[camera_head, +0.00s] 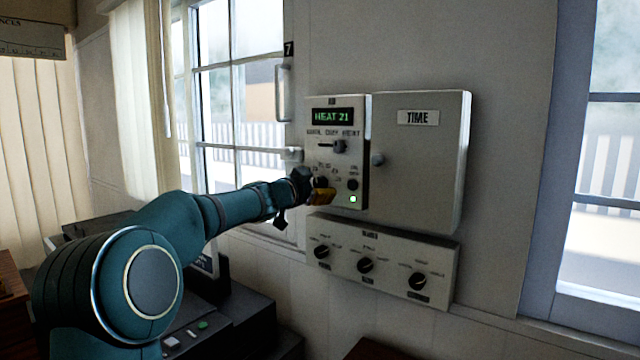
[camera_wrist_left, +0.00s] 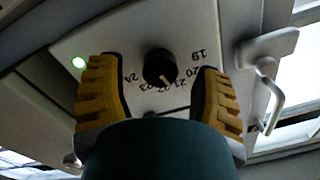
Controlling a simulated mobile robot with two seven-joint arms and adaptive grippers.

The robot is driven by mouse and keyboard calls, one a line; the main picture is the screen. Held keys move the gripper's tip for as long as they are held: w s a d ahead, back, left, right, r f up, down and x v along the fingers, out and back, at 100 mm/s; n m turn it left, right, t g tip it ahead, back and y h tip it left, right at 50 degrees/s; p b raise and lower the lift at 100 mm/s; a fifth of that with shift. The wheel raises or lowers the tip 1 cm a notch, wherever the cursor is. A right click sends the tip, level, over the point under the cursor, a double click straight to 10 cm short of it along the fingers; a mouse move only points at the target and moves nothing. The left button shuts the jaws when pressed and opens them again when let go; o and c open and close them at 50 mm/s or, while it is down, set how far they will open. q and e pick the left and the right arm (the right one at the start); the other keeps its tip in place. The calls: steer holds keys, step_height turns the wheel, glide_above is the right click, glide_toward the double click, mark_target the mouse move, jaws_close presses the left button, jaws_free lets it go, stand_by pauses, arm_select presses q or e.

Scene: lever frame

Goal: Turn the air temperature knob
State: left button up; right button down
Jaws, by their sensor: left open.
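The air temperature knob (camera_wrist_left: 160,67) is a small black dial with a pale pointer mark, ringed by numbers from 19 to 24. It is on a white wall panel (camera_head: 334,109) whose green display (camera_head: 333,116) reads HEAT 21. My left gripper (camera_wrist_left: 156,70) is open, with one yellow-padded finger on each side of the knob. A gap shows between each finger and the knob. In the head view my left gripper (camera_head: 318,194) is at the panel's lower left and largely hides the knob. My right gripper is not in view.
A slider (camera_head: 339,146) and a small black knob (camera_head: 352,184) are close by, above a lit green light (camera_head: 352,199). A TIME box (camera_head: 425,160) adjoins on the right. A lower panel (camera_head: 390,265) has three knobs. A window handle (camera_head: 283,93) sticks out at left.

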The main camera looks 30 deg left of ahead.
arm_select(q)
steer(key=shift+w, duration=0.85)
jaws_close()
